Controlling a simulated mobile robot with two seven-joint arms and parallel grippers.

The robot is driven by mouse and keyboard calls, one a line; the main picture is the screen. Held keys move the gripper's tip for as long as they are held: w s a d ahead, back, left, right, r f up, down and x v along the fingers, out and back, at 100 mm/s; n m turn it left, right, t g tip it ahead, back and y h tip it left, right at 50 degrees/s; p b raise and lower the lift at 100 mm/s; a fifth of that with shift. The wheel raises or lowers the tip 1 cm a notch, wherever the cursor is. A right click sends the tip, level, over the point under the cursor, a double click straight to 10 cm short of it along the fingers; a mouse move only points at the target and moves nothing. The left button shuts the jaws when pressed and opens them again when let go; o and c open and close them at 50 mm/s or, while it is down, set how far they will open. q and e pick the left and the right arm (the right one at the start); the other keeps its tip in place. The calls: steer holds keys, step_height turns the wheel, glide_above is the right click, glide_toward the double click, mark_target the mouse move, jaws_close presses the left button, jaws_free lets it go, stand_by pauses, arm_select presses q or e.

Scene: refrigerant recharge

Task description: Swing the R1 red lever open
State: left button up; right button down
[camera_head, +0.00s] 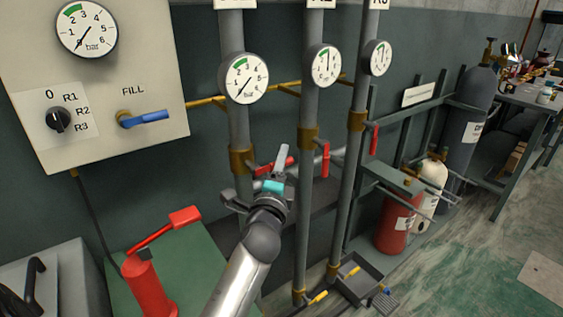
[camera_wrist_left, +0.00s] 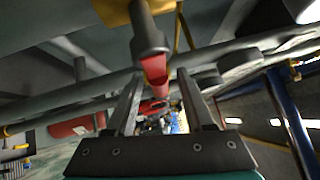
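The R1 red lever (camera_head: 285,163) sits on the brass valve (camera_head: 242,160) of the leftmost pipe. It points out to the right, roughly level, and is partly hidden behind my left gripper. My left gripper (camera_head: 262,178) is in front of this valve with its fingers spread. In the left wrist view the red lever (camera_wrist_left: 155,70) shows between the tips of the left gripper (camera_wrist_left: 160,88), just beyond a grey valve part (camera_wrist_left: 149,36). I see gaps beside it and cannot tell whether a finger touches it. My right gripper is not in view.
The neighbouring pipes carry red levers (camera_head: 326,160) (camera_head: 374,140) that hang down. A panel (camera_head: 95,140) with gauge, selector knob and blue FILL lever is at left. A red pump (camera_head: 147,284) stands lower left. Cylinders (camera_head: 397,222) stand right; open floor lies lower right.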

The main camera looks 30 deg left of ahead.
arm_select(q)
jaws_close()
stand_by(1.3)
